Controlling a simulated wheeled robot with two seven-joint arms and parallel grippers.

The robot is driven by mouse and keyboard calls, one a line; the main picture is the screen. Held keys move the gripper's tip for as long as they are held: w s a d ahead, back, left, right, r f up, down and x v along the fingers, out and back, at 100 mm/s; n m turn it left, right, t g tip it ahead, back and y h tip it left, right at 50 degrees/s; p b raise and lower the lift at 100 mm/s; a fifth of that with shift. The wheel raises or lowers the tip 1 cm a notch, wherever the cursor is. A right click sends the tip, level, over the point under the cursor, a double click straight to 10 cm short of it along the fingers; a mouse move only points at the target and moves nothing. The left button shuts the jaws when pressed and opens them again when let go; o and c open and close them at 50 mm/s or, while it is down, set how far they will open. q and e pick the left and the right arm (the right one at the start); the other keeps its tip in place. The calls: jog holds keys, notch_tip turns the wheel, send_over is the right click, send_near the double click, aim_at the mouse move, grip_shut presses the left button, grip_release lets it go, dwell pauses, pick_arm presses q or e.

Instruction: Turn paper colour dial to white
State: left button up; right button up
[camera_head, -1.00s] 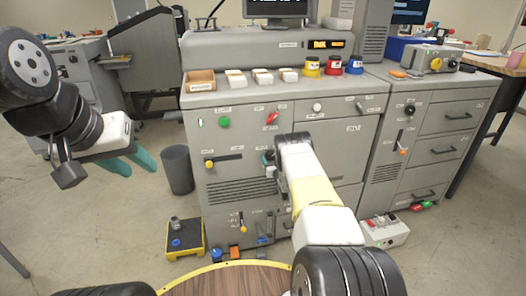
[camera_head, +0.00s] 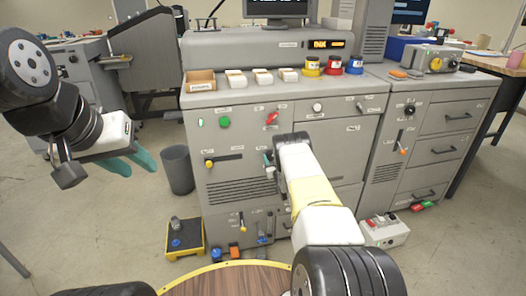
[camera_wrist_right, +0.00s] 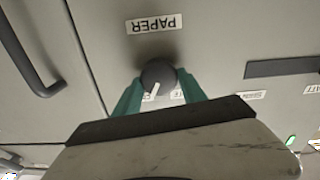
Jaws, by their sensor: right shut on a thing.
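The paper dial (camera_wrist_right: 158,74) is a dark round knob with a white pointer line, on the grey machine front below an upside-down PAPER label (camera_wrist_right: 154,23) in the right wrist view. Its pointer aims down and slightly left in that view. Small labels beside the knob (camera_wrist_right: 177,94) are partly covered, so I cannot read them fully. My right gripper (camera_wrist_right: 160,88) has its teal fingers on both sides of the dial, shut on it. In the head view my right gripper (camera_head: 269,160) is at the machine front and its arm hides the dial. My left gripper (camera_head: 138,165) is open and empty, left of the machine.
The machine (camera_head: 230,180) carries a green button (camera_head: 224,122), a red switch (camera_head: 272,118) and sliders on its front. Ink jars (camera_head: 333,66) stand on top. A grey bin (camera_head: 178,170) and a yellow-edged pedal box (camera_head: 185,240) are on the floor at left.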

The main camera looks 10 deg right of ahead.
jog(key=n, duration=0.6)
jog(key=shift+a, duration=0.2)
jog(key=n, duration=0.6)
jog(key=shift+f, duration=0.15)
jog(key=shift+n, duration=0.4)
jog(key=o, duration=1.3)
jog(key=shift+o, duration=0.2)
jog(key=s, duration=0.8)
